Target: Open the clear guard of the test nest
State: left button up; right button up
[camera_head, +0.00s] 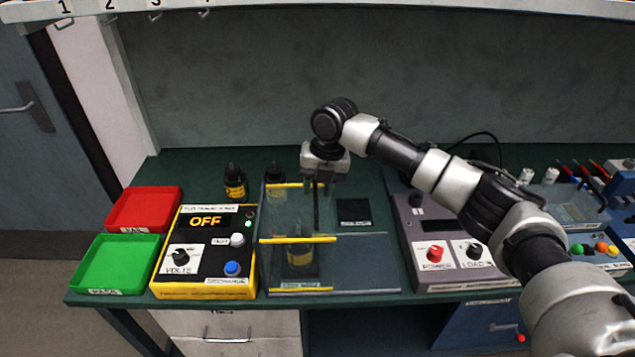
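The test nest (365,277) stands at the front middle of the bench. Its clear guard (275,215) has yellow edge strips and stands upright over the left part of the nest. A dark and yellow part (300,258) shows through the clear pane. A dark upright bar (317,210) rises at the guard's right side. My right gripper (318,187) points down from above at the top of this bar. Its fingers look apart, one on each side of the bar; I cannot tell if they touch it. My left gripper is not in view.
A yellow tester reading OFF (205,222) stands close left of the guard, with red (144,188) and green (115,290) trays beyond. Two dark bottles stand behind, one (235,182) clear to see. A grey power unit (430,225) is at right, partly under my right arm.

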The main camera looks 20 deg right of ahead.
jog(key=shift+f, duration=0.1)
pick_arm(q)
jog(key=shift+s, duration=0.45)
pick_arm(e)
grip_shut()
pick_arm(q)
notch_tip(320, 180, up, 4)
jog(key=p, duration=0.4)
pick_arm(e)
jog(key=s+d, duration=0.2)
jog(key=d, duration=0.6)
jog(key=s+d, duration=0.2)
jog(key=d, duration=0.6)
jog(key=shift+s, duration=0.25)
jog(key=shift+a, duration=0.1)
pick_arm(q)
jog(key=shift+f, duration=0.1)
pick_arm(e)
grip_release()
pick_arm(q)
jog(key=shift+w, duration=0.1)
pick_arm(e)
jog(key=shift+r, duration=0.2)
